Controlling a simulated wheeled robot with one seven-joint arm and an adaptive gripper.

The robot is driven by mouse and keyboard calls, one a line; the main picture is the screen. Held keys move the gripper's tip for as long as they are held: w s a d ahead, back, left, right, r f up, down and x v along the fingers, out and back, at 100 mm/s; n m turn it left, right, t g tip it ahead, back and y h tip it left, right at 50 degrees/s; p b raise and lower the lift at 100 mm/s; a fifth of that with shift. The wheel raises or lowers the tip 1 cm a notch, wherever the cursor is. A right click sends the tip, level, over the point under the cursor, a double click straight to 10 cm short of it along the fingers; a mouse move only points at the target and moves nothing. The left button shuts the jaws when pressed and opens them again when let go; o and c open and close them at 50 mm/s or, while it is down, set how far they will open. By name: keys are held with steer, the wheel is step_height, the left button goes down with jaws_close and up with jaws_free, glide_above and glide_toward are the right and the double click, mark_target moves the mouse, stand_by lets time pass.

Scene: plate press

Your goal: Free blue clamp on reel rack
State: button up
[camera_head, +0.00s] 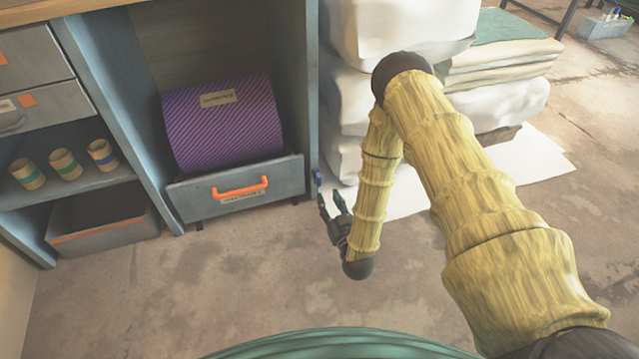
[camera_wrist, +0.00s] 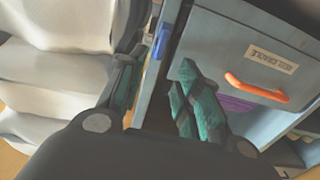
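The reel rack is a grey-blue cabinet (camera_head: 311,95) with a purple striped reel (camera_head: 222,125) above a front drawer panel (camera_head: 195,205) with an orange handle. The small blue clamp (camera_head: 317,178) is on the rack's right-hand post, near the panel's upper right corner. It also shows in the wrist view (camera_wrist: 163,42) on the post's edge. My gripper (camera_head: 331,203) is just below and right of the clamp, pointing toward the rack. In the wrist view my gripper (camera_wrist: 158,88) has its green-padded fingers apart, with nothing held; the clamp lies beyond the fingertips.
White sacks (camera_head: 350,120) are stacked close to the right of the rack, leaving a narrow gap beside the post. Folded cloths (camera_head: 505,65) lie farther right. Shelves with several small spools (camera_head: 65,164) are at left. The floor (camera_head: 220,280) in front is clear.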

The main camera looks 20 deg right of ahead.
mark_target(320, 181)
steer(key=w+b, duration=0.5)
steer(key=w, duration=0.4)
steer(key=shift+w+a+f, duration=0.1)
steer(key=shift+w+a, duration=0.05)
steer(key=shift+w, duration=0.65)
jaws_close()
